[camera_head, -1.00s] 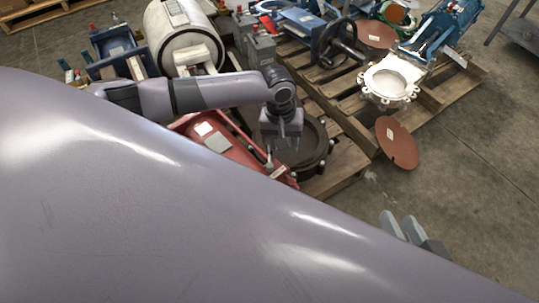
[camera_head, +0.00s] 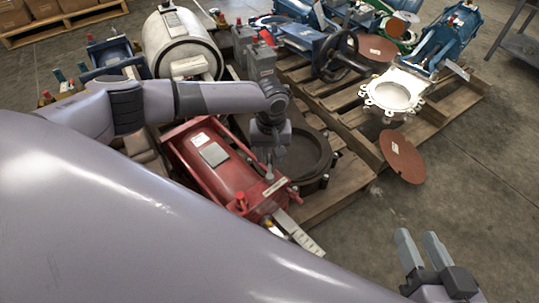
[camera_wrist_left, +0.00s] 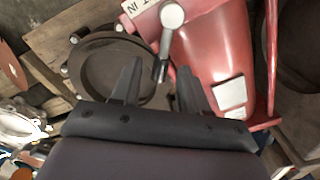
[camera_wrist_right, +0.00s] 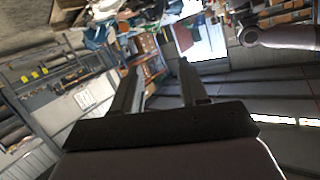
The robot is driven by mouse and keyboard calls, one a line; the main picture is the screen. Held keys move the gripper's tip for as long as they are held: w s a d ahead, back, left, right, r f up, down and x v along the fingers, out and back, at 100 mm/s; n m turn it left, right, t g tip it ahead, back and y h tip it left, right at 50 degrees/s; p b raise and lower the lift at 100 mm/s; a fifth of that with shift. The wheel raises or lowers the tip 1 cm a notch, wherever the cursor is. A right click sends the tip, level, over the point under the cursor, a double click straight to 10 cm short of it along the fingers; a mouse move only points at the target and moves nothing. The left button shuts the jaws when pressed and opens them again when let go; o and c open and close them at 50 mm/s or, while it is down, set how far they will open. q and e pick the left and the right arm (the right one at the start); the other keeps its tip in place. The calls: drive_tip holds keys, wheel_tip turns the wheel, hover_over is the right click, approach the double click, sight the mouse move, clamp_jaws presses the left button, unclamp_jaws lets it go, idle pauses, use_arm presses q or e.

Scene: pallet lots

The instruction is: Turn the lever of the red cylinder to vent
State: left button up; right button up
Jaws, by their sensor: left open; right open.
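The red cylinder (camera_head: 230,178) lies on the pallet in the middle of the head view, partly covered by my arm. It also shows in the left wrist view (camera_wrist_left: 215,50). Its grey lever (camera_wrist_left: 171,18) has a round hub by a white label, with the letters "IN" readable; the vent mark cannot be made out. The lever's arm points down between the fingers. My left gripper (camera_head: 269,160) is open above the cylinder's near end, its fingers (camera_wrist_left: 158,78) on either side of the lever tip; contact cannot be told. My right gripper (camera_head: 420,240) is open and empty over the floor.
A dark round flange (camera_head: 308,158) lies right beside the red cylinder. A white ring-shaped valve (camera_head: 392,97) and a rust-brown disc (camera_head: 402,157) are further right.

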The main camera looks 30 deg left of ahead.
use_arm(q)
clamp_jaws()
